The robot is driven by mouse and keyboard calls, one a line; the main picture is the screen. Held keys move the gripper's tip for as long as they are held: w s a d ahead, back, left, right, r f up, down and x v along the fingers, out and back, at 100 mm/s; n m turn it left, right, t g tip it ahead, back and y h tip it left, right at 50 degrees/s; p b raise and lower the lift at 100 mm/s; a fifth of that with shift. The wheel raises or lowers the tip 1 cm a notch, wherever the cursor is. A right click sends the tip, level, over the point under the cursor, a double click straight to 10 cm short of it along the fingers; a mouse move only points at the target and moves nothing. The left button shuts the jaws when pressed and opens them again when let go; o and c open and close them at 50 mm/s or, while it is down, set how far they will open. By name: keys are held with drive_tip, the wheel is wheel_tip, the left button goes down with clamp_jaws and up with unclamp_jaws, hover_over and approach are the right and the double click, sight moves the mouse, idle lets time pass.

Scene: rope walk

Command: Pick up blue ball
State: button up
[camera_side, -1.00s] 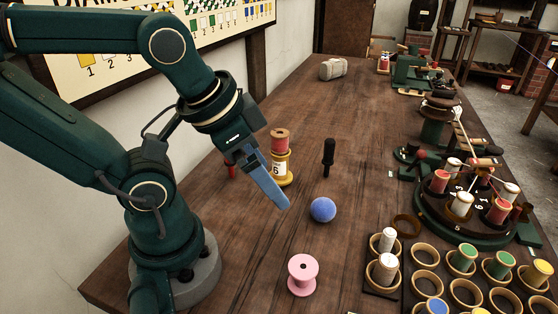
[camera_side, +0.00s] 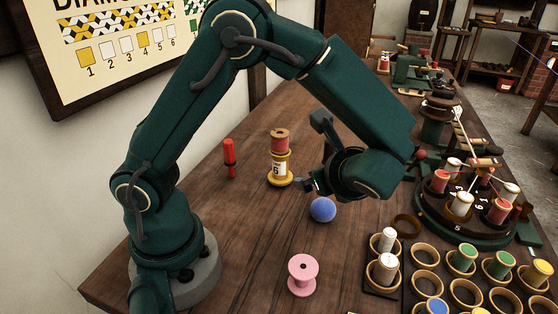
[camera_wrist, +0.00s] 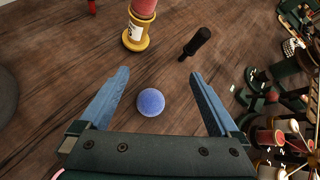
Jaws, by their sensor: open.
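The blue ball (camera_side: 323,210) rests on the wooden table, just below my wrist in the side view. In the wrist view the blue ball (camera_wrist: 151,102) lies between my two open fingers, a little left of the middle, with clear space on both sides. My gripper (camera_wrist: 160,80) is open and empty, pointing down at the table. In the side view its fingers are mostly hidden behind my wrist. I cannot tell the exact height of the fingertips above the table.
A yellow stand with a red spool (camera_side: 280,160) and a red-handled tool (camera_side: 229,158) stand behind the ball. A black-handled tool (camera_wrist: 195,43) is near too. The spool rack (camera_side: 383,280) and round carousel (camera_side: 470,225) are at right.

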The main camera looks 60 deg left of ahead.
sight(325, 210)
drive_tip(key=d+f+m, duration=0.1)
drive_tip(key=f, duration=0.1)
drive_tip(key=d+f+m+t, duration=0.1)
drive_tip(key=f+m, duration=0.1)
drive_tip(key=d+f+m+y, duration=0.1)
drive_tip(key=f, duration=0.1)
drive_tip(key=shift+w+d+f+t, duration=0.1)
drive_tip(key=shift+d+f+t, duration=0.15)
drive_tip(key=shift+d+t, duration=0.05)
drive_tip(key=shift+s+f+m, duration=0.2)
drive_tip(key=shift+f+m, duration=0.1)
drive_tip(key=shift+x, duration=2.4)
drive_tip(key=shift+d, duration=0.1)
drive_tip(key=c, duration=1.4)
drive_tip(key=shift+c, duration=0.2)
drive_tip(key=shift+r, duration=0.1)
